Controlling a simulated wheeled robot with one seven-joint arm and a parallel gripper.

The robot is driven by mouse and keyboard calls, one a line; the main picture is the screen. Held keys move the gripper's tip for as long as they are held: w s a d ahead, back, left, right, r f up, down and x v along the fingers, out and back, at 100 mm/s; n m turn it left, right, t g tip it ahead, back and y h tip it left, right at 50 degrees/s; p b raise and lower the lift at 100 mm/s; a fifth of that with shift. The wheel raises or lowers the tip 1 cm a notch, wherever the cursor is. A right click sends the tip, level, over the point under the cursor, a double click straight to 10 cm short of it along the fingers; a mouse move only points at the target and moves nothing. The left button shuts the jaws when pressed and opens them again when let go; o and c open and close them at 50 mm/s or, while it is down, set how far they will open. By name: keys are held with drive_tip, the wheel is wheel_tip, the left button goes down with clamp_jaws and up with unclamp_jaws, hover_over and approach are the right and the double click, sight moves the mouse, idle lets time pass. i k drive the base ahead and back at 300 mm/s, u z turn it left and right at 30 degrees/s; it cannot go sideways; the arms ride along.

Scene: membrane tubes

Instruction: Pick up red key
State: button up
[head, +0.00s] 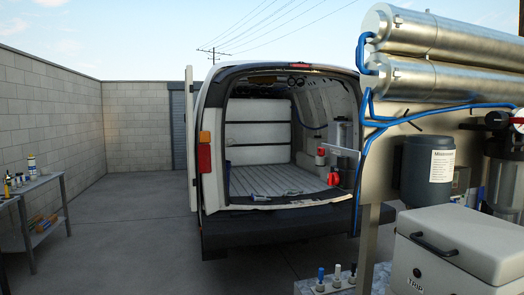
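I cannot make out a red key for certain. A small red part (517,115) shows at the far right edge, beside a black fitting on the equipment stand, cut off by the picture edge; I cannot tell whether it is a key or a handle. Red objects (333,179) also sit at the right of the van's cargo floor, too small to identify. My gripper is not in view.
The open van (280,222) stands mid-picture. At right are metal cylinders (440,82), blue hoses, a dark canister (427,185) and a pale box (462,235) with a black handle. A shelf table (40,183) stands left. Concrete between table and van is clear.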

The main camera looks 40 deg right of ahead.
sight(320, 151)
drive_tip(key=z, duration=0.1)
drive_tip(key=i, duration=1.6)
drive_tip(key=z, duration=0.35)
